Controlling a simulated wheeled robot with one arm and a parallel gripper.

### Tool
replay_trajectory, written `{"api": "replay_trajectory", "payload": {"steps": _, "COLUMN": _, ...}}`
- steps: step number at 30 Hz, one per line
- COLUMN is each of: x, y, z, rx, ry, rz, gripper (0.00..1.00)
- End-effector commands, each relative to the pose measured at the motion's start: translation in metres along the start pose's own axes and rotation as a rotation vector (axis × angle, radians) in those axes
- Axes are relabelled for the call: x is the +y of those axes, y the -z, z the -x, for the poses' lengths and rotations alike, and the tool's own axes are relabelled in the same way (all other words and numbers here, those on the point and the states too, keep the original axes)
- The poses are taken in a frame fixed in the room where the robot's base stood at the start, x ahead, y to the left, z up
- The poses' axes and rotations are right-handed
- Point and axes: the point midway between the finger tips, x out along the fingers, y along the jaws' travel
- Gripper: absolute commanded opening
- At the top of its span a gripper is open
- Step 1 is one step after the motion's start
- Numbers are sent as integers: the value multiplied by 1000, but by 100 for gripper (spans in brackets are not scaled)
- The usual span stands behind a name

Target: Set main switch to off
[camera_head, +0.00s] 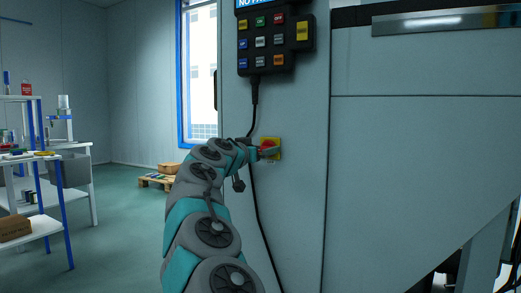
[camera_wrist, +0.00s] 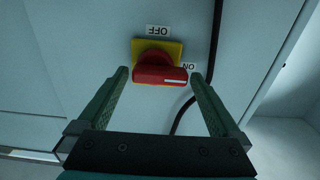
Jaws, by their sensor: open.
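The main switch is a red rotary knob (camera_wrist: 158,68) on a yellow square plate (camera_wrist: 175,48), set in the pale cabinet panel. Its bar handle lies roughly level in the wrist view, with a white mark at the right end beside the ON label (camera_wrist: 189,66). The OFF label (camera_wrist: 158,31), upside down, is above the plate. In the head view the switch (camera_head: 276,143) is partly hidden by my arm's end. My gripper (camera_wrist: 160,74) is open, one green finger on each side of the handle's ends. I cannot tell whether they touch it.
A button pendant (camera_head: 275,42) hangs above the switch. Its black cable (camera_head: 258,200) runs down the panel and passes close behind my right finger in the wrist view. Shelving (camera_head: 45,160) and a pallet (camera_head: 158,181) stand far to the left, with open floor between.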

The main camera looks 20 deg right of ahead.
Motion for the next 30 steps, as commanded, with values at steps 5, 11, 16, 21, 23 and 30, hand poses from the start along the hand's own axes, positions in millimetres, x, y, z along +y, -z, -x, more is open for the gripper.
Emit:
{"api": "replay_trajectory", "payload": {"steps": 5, "x": 0, "y": 0, "z": 0, "rx": 0, "ry": 0, "rz": 0, "gripper": 94}}
{"api": "replay_trajectory", "payload": {"steps": 11, "x": 0, "y": 0, "z": 0, "rx": 0, "ry": 0, "rz": 0, "gripper": 72}}
{"api": "replay_trajectory", "payload": {"steps": 16, "x": 0, "y": 0, "z": 0, "rx": 0, "ry": 0, "rz": 0, "gripper": 53}}
{"api": "replay_trajectory", "payload": {"steps": 21, "x": 0, "y": 0, "z": 1, "rx": 0, "ry": 0, "rz": 0, "gripper": 34}}
{"api": "replay_trajectory", "payload": {"steps": 23, "x": 0, "y": 0, "z": 1, "rx": 0, "ry": 0, "rz": 0, "gripper": 27}}
{"api": "replay_trajectory", "payload": {"steps": 30, "x": -1, "y": 0, "z": 1, "rx": -1, "ry": 1, "rz": 18, "gripper": 27}}
